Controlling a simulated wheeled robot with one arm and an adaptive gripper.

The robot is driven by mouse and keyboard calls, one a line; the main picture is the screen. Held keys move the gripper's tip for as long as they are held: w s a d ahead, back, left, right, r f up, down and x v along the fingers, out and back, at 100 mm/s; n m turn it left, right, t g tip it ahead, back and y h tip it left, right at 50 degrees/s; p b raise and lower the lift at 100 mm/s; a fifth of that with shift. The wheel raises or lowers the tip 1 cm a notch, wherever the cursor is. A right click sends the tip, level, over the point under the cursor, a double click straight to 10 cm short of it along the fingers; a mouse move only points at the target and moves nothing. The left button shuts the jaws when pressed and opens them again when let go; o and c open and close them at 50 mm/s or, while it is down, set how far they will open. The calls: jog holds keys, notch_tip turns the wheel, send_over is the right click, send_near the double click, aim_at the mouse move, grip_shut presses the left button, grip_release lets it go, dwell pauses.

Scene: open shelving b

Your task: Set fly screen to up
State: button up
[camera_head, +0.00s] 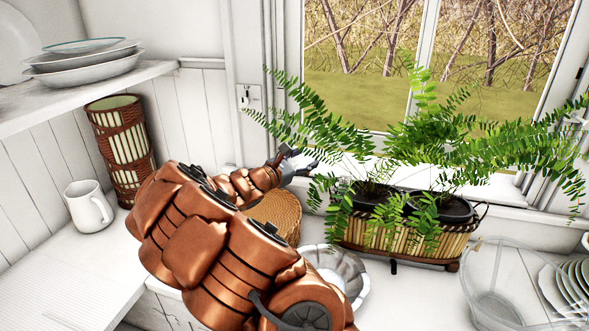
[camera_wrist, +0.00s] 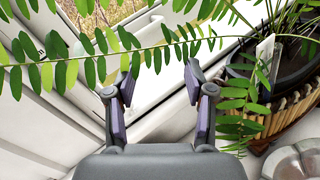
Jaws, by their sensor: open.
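No fly screen can be clearly told apart in these views. A window (camera_head: 440,50) in a white frame stands at the upper right, with grass and bare branches outside. A small white wall plate (camera_head: 248,96) with dark marks, perhaps a switch, is on the wall left of the window; its setting is too small to read. My gripper (camera_head: 294,158) is near the window's lower left corner, beside the fern and below the plate. In the wrist view my gripper (camera_wrist: 162,72) is open and empty, its fingers apart in front of the white sill area. A fern frond (camera_wrist: 120,50) crosses in front of the fingers.
A bamboo planter (camera_head: 400,238) with ferns (camera_head: 430,140) stands right of my gripper, its fronds spreading around it. A woven brown object (camera_head: 278,213) and a metal bowl (camera_head: 338,272) are below. A lantern (camera_head: 120,140), mug (camera_head: 88,206) and plates (camera_head: 85,62) are left.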

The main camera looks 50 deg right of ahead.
aim_at(295, 165)
jog(key=w+f+n+t, duration=0.1)
jog(key=w+f+n, duration=0.1)
jog(key=w+f, duration=0.1)
jog(key=w+f+n+t, duration=0.2)
jog(key=w+f, duration=0.1)
jog(key=w+d+f+n+t+b, duration=0.1)
jog(key=w+f+n, duration=0.2)
jog(key=shift+w+f+t, duration=0.15)
jog(key=shift+f+t, duration=0.15)
jog(key=shift+t, duration=0.1)
jog(key=shift+f+p+x, duration=0.2)
jog(key=shift+p+x, duration=0.95)
jog(key=shift+x, duration=2.6)
grip_shut()
